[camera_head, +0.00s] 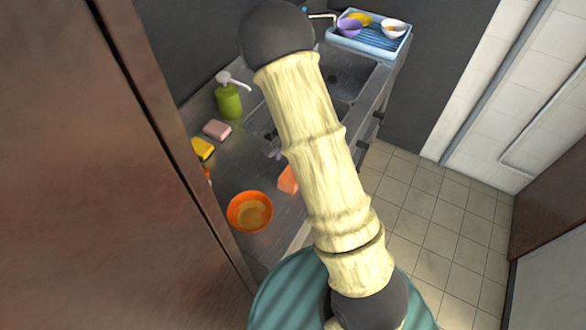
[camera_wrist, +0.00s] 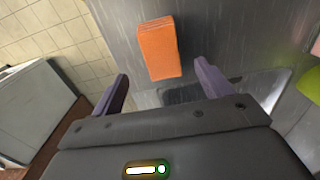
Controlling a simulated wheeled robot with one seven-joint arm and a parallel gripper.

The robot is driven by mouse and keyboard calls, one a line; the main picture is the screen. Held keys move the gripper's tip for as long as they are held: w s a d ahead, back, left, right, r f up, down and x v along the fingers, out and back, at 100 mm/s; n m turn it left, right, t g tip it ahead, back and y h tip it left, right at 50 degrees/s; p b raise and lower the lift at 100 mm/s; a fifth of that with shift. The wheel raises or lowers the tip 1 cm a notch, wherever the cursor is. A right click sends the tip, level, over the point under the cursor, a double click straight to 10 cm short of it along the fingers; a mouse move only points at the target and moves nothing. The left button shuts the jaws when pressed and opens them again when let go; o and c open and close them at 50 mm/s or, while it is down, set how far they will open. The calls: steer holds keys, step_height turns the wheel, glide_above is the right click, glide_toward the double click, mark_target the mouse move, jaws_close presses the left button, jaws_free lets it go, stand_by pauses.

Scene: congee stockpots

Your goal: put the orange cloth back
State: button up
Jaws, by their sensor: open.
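The orange cloth (camera_wrist: 159,48) lies folded on the steel counter. In the wrist view it is just beyond my gripper (camera_wrist: 162,85), ahead of the gap between the two purple fingers. My gripper is open and empty, and the fingers do not touch the cloth. In the head view the orange cloth (camera_head: 288,180) shows at the left edge of my arm, which partly hides it. My gripper cannot be made out clearly there.
An orange bowl (camera_head: 250,212) stands near the cloth. A pink sponge (camera_head: 217,129), yellow sponge (camera_head: 203,149) and green soap bottle (camera_head: 229,101) sit along the counter's back. A sink (camera_head: 347,75) lies behind my arm, with a blue rack (camera_head: 372,38) of bowls beyond.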

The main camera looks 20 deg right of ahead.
steer(key=shift+r, duration=1.65)
steer(key=s+r+n+t, duration=0.2)
steer(key=s+r+n, duration=0.7)
steer(key=s+r, duration=0.3)
steer(key=s, duration=0.3)
steer(key=shift+s+r+t, duration=0.15)
steer(key=shift+r+t, duration=0.15)
steer(key=shift+r, duration=0.1)
steer(key=shift+d, duration=0.1)
